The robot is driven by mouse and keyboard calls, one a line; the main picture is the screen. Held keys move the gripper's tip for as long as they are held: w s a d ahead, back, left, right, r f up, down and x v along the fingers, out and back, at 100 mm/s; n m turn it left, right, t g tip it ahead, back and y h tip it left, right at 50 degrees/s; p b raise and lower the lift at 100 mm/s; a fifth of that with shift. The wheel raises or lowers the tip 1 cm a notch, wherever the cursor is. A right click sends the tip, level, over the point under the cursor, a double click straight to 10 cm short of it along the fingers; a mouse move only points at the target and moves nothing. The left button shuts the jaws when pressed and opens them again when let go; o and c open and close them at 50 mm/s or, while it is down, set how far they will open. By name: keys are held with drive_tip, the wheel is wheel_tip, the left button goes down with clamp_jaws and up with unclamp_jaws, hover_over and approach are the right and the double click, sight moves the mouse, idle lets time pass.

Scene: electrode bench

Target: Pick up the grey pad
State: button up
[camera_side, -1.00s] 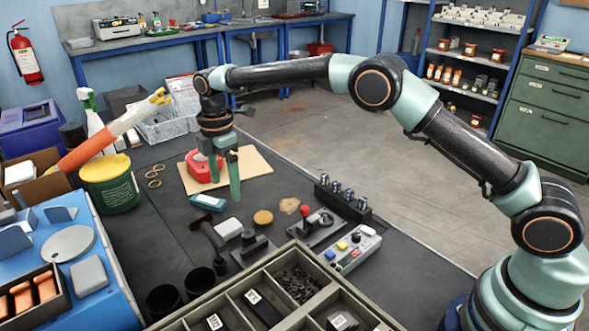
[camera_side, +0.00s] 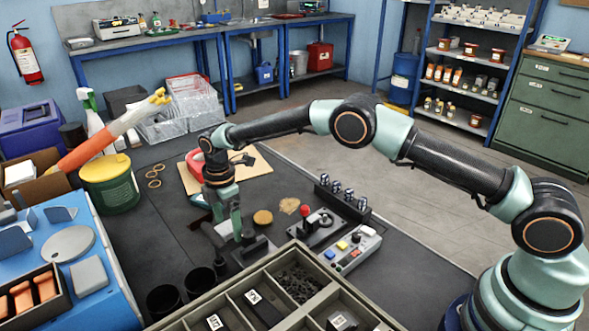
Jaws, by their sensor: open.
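The small light-grey pad (camera_side: 224,229) lies on the dark bench mat, just left of a black joystick-like part. It is mostly hidden behind my gripper. My gripper (camera_side: 231,226) points down at the pad with its green fingers low, close to the mat. It is open. I cannot tell whether the fingers touch the pad or stand on either side of it.
A grey divided tray (camera_side: 262,292) stands in front, and black cups (camera_side: 199,280) stand to its left. A red-knobbed lever unit (camera_side: 318,226) and a button box (camera_side: 352,250) are to the right. A grey block (camera_side: 89,275) rests on the blue surface at left.

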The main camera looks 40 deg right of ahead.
sight(228, 227)
drive_tip(key=c, duration=1.4)
wheel_tip(228, 227, up, 20)
